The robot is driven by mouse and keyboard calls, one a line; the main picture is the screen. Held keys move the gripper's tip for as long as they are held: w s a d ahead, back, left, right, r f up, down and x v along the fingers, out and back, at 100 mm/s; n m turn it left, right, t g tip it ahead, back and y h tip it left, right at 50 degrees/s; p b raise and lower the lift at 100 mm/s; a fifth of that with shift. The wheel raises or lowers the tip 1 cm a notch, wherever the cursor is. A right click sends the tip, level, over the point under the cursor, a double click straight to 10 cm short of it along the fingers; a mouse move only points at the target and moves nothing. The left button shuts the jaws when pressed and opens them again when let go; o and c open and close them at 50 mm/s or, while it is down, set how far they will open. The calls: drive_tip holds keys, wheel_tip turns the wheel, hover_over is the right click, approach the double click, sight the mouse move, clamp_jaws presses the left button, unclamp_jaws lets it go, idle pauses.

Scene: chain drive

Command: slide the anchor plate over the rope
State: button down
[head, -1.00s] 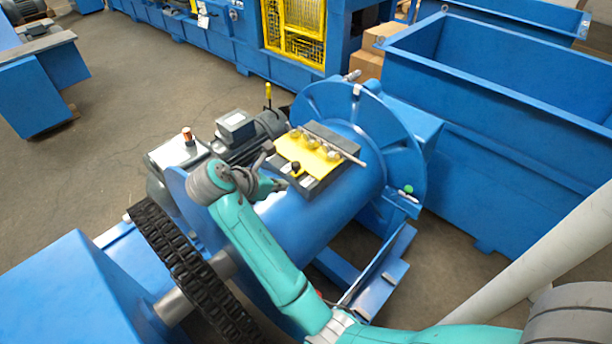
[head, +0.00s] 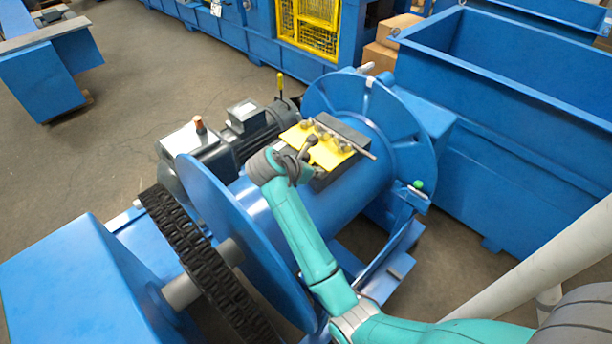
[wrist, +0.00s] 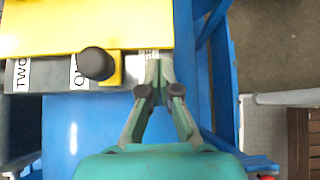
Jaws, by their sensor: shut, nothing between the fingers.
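A yellow plate (head: 331,154), which looks like the anchor plate, lies on a dark block on the blue drum. In the wrist view the yellow plate (wrist: 80,25) fills the upper left, with a black knob (wrist: 97,63) on its tab. A thin pale rod-like length (head: 352,146) crosses the plate; I cannot tell if it is the rope. My gripper (wrist: 157,78) is shut and empty, its tips just right of the knob, by a small grey metal patch (wrist: 139,64). Contact cannot be told. In the head view my wrist largely hides the gripper.
The dark block (wrist: 22,76) carries white labels, one reading TWO. The blue drum (head: 350,195) has a large round flange (head: 402,150) on the right and a black chain (head: 190,240) at the left. A deep blue bin (head: 480,150) stands to the right.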

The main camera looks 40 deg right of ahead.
sight(337, 160)
drive_tip(key=shift+d, duration=0.7)
drive_tip(key=shift+d, duration=0.15)
drive_tip(key=d, duration=0.6)
drive_tip(key=shift+w+d, duration=0.15)
